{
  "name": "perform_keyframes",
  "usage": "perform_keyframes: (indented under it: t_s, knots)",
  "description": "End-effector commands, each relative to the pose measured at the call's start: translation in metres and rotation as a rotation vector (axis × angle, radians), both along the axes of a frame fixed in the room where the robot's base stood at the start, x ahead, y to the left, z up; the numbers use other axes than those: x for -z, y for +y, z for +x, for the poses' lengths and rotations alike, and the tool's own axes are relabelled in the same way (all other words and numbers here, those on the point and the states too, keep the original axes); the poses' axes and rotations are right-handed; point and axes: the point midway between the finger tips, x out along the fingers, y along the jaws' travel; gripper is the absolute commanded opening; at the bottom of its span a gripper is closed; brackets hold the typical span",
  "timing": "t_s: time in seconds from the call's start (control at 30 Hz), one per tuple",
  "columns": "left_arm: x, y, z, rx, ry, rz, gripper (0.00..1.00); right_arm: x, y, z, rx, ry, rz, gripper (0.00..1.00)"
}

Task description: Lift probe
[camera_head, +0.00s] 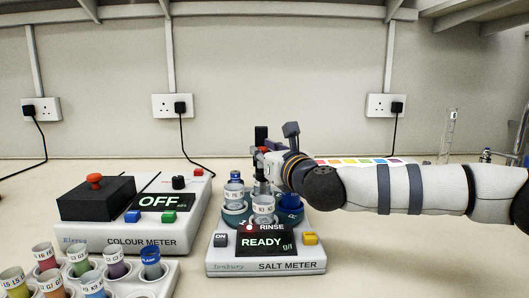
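The salt meter (222,267) stands at the middle front, its display reading READY g/l and RINSE above it. A green holder on it carries labelled vials (263,206) and a blue cup (291,201). My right arm comes in from the right, and my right gripper (262,168) is over the back of this holder. A slim dark upright part below it, among the vials, may be the probe or a finger; I cannot tell which. The arm and vials hide the fingertips, so their opening does not show. My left gripper is not in view.
The colour meter (140,242), its display reading OFF, stands to the left. A white rack (158,284) of coloured vials is at the front left. A glass cylinder (447,137) stands behind my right arm. The front right bench is clear.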

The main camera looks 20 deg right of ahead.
Motion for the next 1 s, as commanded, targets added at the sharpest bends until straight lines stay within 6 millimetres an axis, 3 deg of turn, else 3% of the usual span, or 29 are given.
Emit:
perform_keyframes:
  t_s: [0.23,0.4,0.53,0.87,0.9,1.0]
  knots:
    - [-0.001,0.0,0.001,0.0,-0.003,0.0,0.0,-0.003,-0.001,0.0,0.002,-0.001,0.001,0.0]
    - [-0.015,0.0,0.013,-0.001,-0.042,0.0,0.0,-0.04,-0.001,-0.002,0.003,-0.011,0.001,0.0]
    - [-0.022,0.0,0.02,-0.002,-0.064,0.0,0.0,-0.058,-0.001,-0.001,0.003,-0.01,0.0,0.0]
    - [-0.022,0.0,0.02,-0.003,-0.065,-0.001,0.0,-0.06,-0.001,0.0,0.004,-0.007,0.001,0.0]
    - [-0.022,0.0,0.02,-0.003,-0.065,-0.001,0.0,-0.061,-0.002,0.0,0.004,-0.008,0.001,0.22]
    - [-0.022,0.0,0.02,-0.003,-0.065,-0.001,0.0,-0.061,-0.001,0.0,0.004,-0.008,0.002,0.41]
